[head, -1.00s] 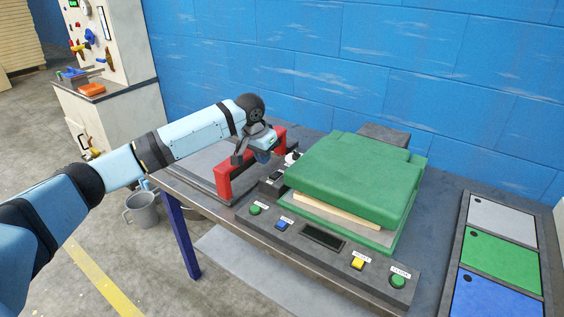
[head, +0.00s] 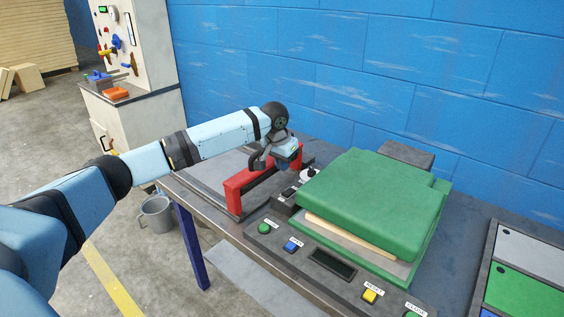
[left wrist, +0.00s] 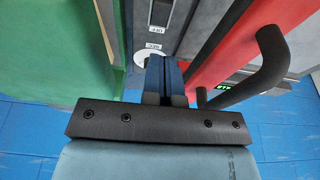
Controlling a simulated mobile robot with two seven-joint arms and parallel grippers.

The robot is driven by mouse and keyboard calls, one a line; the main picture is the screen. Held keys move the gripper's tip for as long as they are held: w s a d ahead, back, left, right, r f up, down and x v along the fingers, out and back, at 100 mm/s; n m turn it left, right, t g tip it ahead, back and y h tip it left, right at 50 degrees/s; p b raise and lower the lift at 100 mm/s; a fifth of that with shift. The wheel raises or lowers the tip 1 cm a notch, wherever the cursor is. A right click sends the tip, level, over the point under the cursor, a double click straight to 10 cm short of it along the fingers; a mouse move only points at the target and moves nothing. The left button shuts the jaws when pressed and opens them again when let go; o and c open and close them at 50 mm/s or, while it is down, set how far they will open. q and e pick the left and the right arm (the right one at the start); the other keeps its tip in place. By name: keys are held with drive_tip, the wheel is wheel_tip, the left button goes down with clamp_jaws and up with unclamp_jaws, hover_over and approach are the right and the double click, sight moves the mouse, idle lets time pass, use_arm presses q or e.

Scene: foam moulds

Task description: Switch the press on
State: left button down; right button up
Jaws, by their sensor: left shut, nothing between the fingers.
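The press stands on the grey bench with a thick green lid (head: 370,200) and a dark front panel with buttons. A dark rocker switch (head: 288,198) sits at its left side, beside a round white dial (head: 309,175). My left gripper (head: 285,165) is shut and empty, above the bench near the dial and the red bar. My right gripper is not in view.
A red bar (head: 238,193) stands close beside the gripper; it also shows in the left wrist view (left wrist: 250,30). Green (head: 264,228), blue (head: 290,245) and yellow (head: 370,296) buttons line the panel. A tray of coloured plates (head: 528,250) lies right.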

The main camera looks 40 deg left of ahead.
sight(286, 193)
use_arm(q)
drive_tip(key=x, duration=0.6)
drive_tip(key=s+x, duration=0.1)
drive_tip(key=x, duration=0.2)
drive_tip(key=shift+a+f+b, duration=0.1)
drive_tip(key=shift+b, duration=0.3)
drive_tip(key=shift+f, duration=0.35)
drive_tip(key=shift+s, duration=0.1)
drive_tip(key=shift+f+t+p, duration=0.15)
drive_tip(key=shift+t+p, duration=0.15)
drive_tip(key=shift+p, duration=0.1)
drive_tip(key=shift+r+p, duration=0.8)
drive_tip(key=shift+p, duration=0.35)
